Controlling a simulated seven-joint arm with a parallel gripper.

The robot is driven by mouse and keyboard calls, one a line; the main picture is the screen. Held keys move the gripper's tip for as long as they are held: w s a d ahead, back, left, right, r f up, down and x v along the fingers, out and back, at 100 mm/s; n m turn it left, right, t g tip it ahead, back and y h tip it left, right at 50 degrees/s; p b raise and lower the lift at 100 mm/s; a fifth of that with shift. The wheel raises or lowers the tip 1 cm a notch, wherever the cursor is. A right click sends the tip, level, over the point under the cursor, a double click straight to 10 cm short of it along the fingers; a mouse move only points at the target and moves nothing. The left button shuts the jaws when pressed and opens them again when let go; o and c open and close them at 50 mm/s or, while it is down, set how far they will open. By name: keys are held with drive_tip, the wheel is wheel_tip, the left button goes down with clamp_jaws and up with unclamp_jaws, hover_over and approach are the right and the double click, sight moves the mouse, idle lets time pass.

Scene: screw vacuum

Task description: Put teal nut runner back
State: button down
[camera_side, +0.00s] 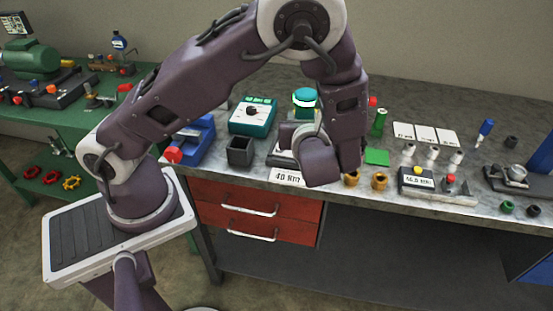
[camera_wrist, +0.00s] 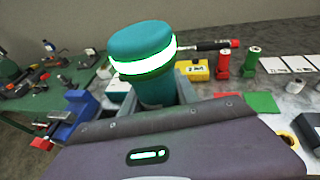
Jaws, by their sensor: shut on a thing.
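The teal nut runner (camera_side: 304,99) stands roughly upright above the grey workbench, with a lit white-green ring below its cap. It fills the upper middle of the wrist view (camera_wrist: 146,62), leaning slightly left there. My gripper (camera_side: 291,131) is shut on its body; the grey fingers (camera_wrist: 186,88) flank it below the ring. My wrist hides its lower end, so I cannot tell whether it touches anything beneath. A dark open-topped square holder (camera_side: 240,151) stands left of my gripper, and a teal box with a dial (camera_side: 252,116) stands behind that holder.
A blue vise-like tool (camera_side: 194,140) is at the bench's left. A "40 Nm" label (camera_side: 287,177) lies at the front edge. A green pad (camera_side: 377,156), brass sockets (camera_side: 380,181) and a display unit (camera_side: 417,181) crowd the right. White cards (camera_side: 425,134) lie behind.

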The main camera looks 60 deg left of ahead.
drive_tip(key=s+a+r+n+g+y, duration=0.1)
drive_tip(key=s+a+r+n+g, duration=0.15)
drive_tip(key=s+a+g, duration=0.35)
drive_tip(key=s+a+r+n+g+y, duration=0.1)
drive_tip(key=s+a+n, duration=0.35)
drive_tip(key=a, duration=0.45)
wheel_tip(320, 180, down, 10)
drive_tip(key=shift+s+r+m+g, duration=0.2)
drive_tip(key=shift+s+m+g, duration=0.1)
drive_tip(key=shift+m, duration=0.1)
drive_tip(key=shift+d+f, duration=0.1)
drive_tip(key=shift+f, duration=0.05)
